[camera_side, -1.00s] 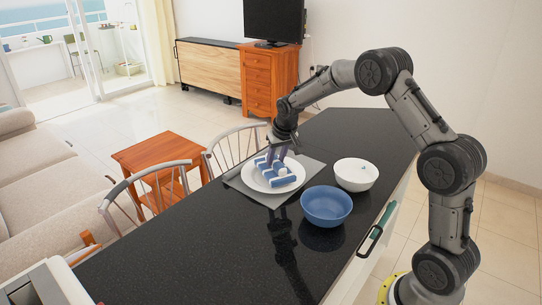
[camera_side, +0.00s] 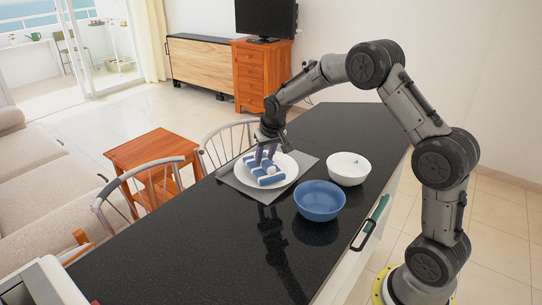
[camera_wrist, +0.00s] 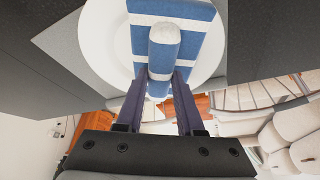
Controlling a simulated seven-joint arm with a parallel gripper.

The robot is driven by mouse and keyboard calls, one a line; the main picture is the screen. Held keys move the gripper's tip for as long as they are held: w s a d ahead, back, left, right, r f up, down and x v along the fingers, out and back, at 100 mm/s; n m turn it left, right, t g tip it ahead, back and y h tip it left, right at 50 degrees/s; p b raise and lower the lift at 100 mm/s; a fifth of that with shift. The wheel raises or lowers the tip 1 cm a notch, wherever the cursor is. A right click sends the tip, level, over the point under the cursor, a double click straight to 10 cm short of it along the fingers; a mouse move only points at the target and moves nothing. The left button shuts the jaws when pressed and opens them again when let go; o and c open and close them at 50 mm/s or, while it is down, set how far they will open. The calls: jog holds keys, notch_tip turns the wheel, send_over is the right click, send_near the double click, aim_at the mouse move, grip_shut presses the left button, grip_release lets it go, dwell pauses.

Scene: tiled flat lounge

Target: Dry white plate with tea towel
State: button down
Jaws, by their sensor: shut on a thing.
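The white plate (camera_side: 292,166) lies flat on a grey mat (camera_side: 240,185) on the dark counter. The blue-and-white striped tea towel (camera_side: 264,181) lies folded on the plate, with a raised fold in its middle. My gripper (camera_side: 268,158) points down over the plate and is shut on this fold of the towel. In the wrist view the two fingers (camera_wrist: 161,82) stand on either side of the towel's raised fold (camera_wrist: 163,50). The plate's rim (camera_wrist: 100,35) shows around the towel there. The plate's surface under the towel is hidden.
A white bowl (camera_side: 348,169) and a blue bowl (camera_side: 319,201) stand right of the plate. Chairs (camera_side: 153,182) line the counter's left side. The counter's near part (camera_side: 190,250) is clear.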

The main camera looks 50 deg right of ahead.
jog(key=shift+w+a, duration=0.35)
jog(key=shift+d+f, duration=0.1)
jog(key=shift+d, duration=2.9)
notch_tip(320, 180, up, 3)
